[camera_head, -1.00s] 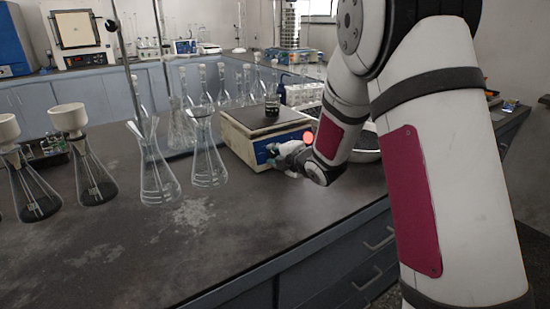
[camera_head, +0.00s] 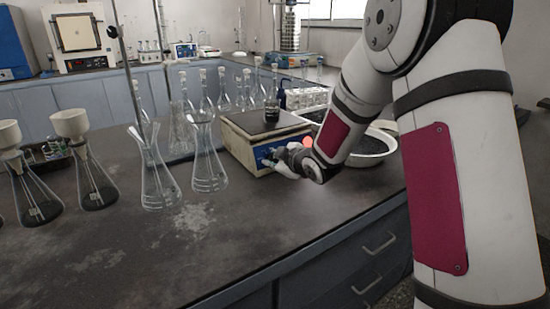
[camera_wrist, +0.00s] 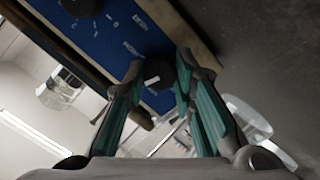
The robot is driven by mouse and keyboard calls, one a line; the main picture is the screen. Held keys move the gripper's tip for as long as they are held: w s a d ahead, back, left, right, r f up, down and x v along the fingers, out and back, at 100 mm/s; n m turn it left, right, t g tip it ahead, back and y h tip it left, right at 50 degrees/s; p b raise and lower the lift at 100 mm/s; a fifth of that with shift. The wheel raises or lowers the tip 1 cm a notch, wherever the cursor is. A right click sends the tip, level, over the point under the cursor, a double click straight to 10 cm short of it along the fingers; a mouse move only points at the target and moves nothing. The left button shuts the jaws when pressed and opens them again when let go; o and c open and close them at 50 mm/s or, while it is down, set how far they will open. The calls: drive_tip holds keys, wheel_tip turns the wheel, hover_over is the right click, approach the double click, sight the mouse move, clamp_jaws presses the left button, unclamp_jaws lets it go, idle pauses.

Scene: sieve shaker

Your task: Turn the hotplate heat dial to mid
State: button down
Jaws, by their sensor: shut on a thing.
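The hotplate (camera_head: 240,145) is a pale box with a dark top and a blue front panel, standing on the bench. In the wrist view its blue panel (camera_wrist: 118,35) carries white markings too blurred to read and two black dials. One dial (camera_wrist: 159,74) sits between the fingertips of my gripper (camera_wrist: 160,68), which is shut on it. The other dial (camera_wrist: 80,5) is at the upper left, apart from the fingers. In the head view my gripper (camera_head: 272,161) touches the front panel, and its fingers hide the held dial. I cannot read which dial is labelled heat.
A small vessel with dark contents (camera_head: 271,113) stands on the hotplate's top. Glass flasks (camera_head: 207,165) stand close to its left. A round white basin (camera_head: 372,148) lies to the right behind my forearm. The bench front (camera_head: 200,240) is clear.

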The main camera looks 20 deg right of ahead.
drive_tip(key=shift+d+f+m, duration=0.1)
drive_tip(key=shift+m, duration=0.4)
idle(0.3)
drive_tip(key=c, duration=1.3)
unclamp_jaws()
drive_tip(key=v, duration=1.2)
